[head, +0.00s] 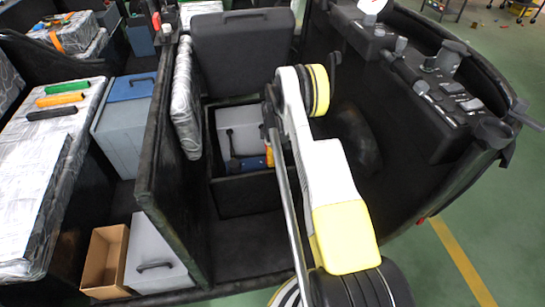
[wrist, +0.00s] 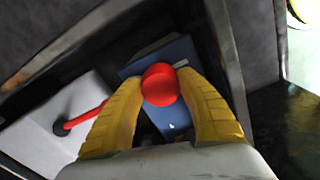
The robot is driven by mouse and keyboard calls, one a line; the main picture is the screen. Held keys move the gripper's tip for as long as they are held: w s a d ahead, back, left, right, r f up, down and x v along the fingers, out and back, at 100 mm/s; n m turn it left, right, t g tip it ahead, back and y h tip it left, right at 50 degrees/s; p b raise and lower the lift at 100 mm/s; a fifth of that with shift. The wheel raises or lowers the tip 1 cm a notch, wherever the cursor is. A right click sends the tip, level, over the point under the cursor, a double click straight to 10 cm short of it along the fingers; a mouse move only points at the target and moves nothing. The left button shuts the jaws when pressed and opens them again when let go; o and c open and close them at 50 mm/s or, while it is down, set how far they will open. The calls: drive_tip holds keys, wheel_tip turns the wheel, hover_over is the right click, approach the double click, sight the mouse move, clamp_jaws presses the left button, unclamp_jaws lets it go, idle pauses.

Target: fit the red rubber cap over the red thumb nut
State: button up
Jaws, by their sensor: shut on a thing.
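My gripper (wrist: 160,90) has two yellow fingers shut on a round, smooth red thing in the wrist view, which looks like the red rubber cap (wrist: 160,83). It is held at the fingertips, above a blue box in an open compartment. In the head view my gripper (head: 269,156) shows only as a bit of orange-yellow behind my arm, and the cap is hidden there. A red rod (wrist: 86,117) with a dark end lies left of the fingers, over a light grey surface; I cannot tell what it is. I cannot make out the red thumb nut in either view.
The compartment holds the blue box (wrist: 186,52) and a light grey case (head: 238,130). Dark compartment walls (head: 180,185) stand close around. A dark case (head: 243,52) stands behind. A control panel (head: 450,95) is at the right. A cardboard box (head: 104,262) stands front left.

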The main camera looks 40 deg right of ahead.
drive_tip(key=shift+f, duration=0.2)
drive_tip(key=o, duration=1)
drive_tip(key=shift+c, duration=0.2)
wheel_tip(320, 180, up, 12)
